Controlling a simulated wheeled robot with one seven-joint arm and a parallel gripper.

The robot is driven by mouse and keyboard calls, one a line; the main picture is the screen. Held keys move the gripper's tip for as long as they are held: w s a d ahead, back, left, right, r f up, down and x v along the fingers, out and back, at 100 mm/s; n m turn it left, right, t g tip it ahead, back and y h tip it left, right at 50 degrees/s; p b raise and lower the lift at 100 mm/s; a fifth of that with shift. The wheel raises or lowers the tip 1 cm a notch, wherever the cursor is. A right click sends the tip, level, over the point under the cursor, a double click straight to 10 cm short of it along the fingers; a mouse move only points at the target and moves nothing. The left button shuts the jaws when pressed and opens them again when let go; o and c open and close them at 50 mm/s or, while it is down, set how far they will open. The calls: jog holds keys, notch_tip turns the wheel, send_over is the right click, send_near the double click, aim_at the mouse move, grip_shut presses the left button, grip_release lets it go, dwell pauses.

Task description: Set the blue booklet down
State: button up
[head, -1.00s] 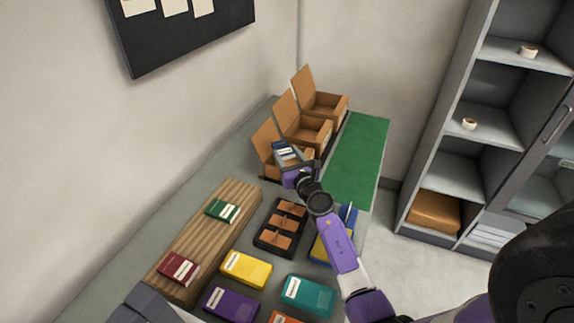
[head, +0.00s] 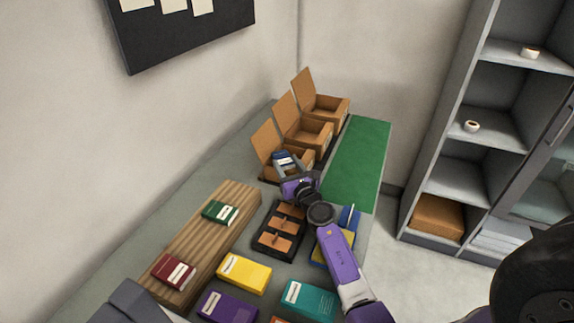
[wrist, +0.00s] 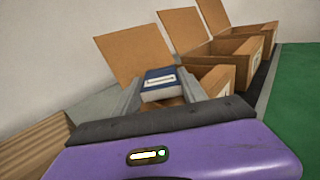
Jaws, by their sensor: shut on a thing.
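The blue booklet (wrist: 160,82) has a white label and is held between the two fingers of my gripper (wrist: 165,98), which is shut on it. In the head view the booklet (head: 283,158) is at the opening of the nearest open cardboard box (head: 264,140), with my gripper (head: 287,168) on its near side. In the wrist view that box's raised lid (wrist: 133,50) stands behind the booklet. The box's right wall (wrist: 218,80) shows to the right. My gripper hides part of the box, so I cannot tell whether the booklet touches its floor.
Two more open boxes (head: 312,130) (head: 325,103) stand behind in a row. A green mat (head: 357,165) lies to the right. A wooden board (head: 200,245) carries a green booklet (head: 220,212) and a red one (head: 174,271). A black divided tray (head: 279,232) and several coloured booklets lie nearer.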

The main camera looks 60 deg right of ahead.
jog(key=o, duration=1.4)
jog(key=shift+c, duration=0.2)
jog(key=shift+r+p, duration=0.25)
jog(key=shift+p, duration=0.05)
jog(key=v, duration=1.2)
jog(key=shift+a+r+p, duration=0.1)
jog(key=shift+r+p, duration=0.25)
jog(key=shift+p, duration=0.05)
